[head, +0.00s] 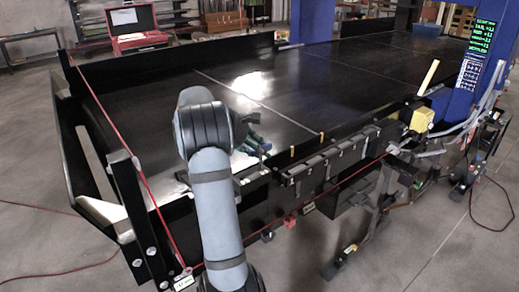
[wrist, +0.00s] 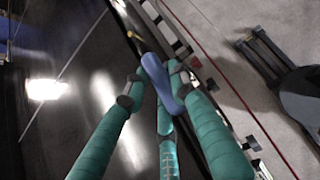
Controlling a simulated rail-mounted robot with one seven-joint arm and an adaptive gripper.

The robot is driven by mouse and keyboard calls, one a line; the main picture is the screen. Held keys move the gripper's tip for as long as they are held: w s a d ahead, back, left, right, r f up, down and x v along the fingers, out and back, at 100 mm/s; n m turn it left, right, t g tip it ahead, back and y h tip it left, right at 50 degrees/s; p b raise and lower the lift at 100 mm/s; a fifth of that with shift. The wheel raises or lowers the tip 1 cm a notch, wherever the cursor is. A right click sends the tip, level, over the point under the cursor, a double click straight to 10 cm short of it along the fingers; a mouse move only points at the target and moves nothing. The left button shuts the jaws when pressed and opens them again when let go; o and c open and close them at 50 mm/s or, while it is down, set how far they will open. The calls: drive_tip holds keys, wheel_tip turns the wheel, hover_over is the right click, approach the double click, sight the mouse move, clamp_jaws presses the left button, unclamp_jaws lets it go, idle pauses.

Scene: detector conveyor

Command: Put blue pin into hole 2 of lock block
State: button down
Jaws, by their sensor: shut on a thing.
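My gripper (wrist: 156,72) has teal fingers and is shut on the blue pin (wrist: 158,68), a smooth blue rod between the fingertips in the wrist view. Its far end points up and left, along the dark conveyor edge. In the head view my gripper (head: 257,145) shows partly behind my arm, above the near edge of the conveyor (head: 290,85). The pin cannot be made out there.
Two small orange pegs (head: 292,152) stand on the conveyor's near edge, right of my gripper. A red cord (head: 345,180) runs along the outside. A yellow box (head: 417,116) and a blue frame (head: 462,95) stand at right. The belt is clear. An open red case (head: 133,30) is behind.

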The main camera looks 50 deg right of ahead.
drive_tip(key=shift+f+b, duration=0.55)
drive_tip(key=shift+f, duration=0.3)
drive_tip(key=c, duration=1.4)
unclamp_jaws()
drive_tip(key=shift+o, duration=0.2)
drive_tip(key=shift+r, duration=0.1)
drive_tip(key=v, duration=1.2)
drive_tip(key=x, duration=1.2)
drive_tip(key=shift+r+p, duration=0.4)
